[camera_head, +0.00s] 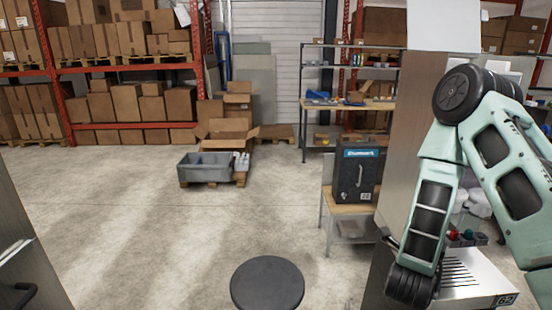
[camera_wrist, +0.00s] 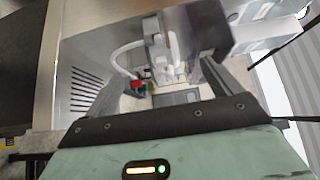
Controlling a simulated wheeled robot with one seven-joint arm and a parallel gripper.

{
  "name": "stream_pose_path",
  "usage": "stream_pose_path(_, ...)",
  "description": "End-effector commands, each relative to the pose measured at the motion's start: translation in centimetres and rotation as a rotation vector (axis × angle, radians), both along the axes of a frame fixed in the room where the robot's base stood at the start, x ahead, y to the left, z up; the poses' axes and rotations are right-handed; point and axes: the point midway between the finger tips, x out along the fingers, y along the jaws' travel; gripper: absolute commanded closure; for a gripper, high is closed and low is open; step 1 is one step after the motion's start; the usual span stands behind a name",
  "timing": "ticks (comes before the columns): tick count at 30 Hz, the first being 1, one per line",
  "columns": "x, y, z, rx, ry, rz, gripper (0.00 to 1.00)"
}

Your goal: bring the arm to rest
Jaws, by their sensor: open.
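My arm (camera_head: 435,215) stands bent at the right of the head view, in front of a tall dispenser cabinet (camera_head: 398,150). My gripper is out of sight there. In the wrist view my gripper (camera_wrist: 163,75) is open, its two fingers wide apart with nothing seen between them. Beyond the fingers is a dispenser bay with white tubing (camera_wrist: 127,58), a red knob (camera_wrist: 136,85) and a grey tray plate (camera_wrist: 178,98). I cannot tell how near the fingers are to the bay parts.
The slotted metal panel (camera_head: 470,280) is close below my arm. A dark box with a handle (camera_head: 360,180) stands on a small table left of the cabinet. A round black disc (camera_head: 267,284) is at the bottom centre. The concrete floor (camera_head: 150,220) at left is clear.

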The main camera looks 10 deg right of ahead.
Motion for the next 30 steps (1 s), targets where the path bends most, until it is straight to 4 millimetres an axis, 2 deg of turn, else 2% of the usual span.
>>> stream_pose_path(4,1.4,1.4,-0.6,0.029,0.056,0.054,0.1)
stream_pose_path(8,4.1,5.4,-2.1,0.082,0.213,0.209,0.1)
stream_pose_path(12,6.4,12.2,-3.5,0.093,0.436,0.464,0.1)
stream_pose_path(17,6.4,20.7,-4.4,0.017,0.693,0.799,0.1)
stream_pose_path(18,5.9,22.9,-4.5,-0.017,0.755,0.888,0.1)
stream_pose_path(20,4.8,25.9,-4.7,-0.078,0.848,1.022,0.1)
stream_pose_path(24,0.7,32.1,-4.7,-0.274,1.053,1.339,0.1)
stream_pose_path(27,-3.3,35.2,-4.5,-0.452,1.19,1.558,0.1)
stream_pose_path(30,-7.8,37.2,-4.2,-0.66,1.319,1.765,0.1)
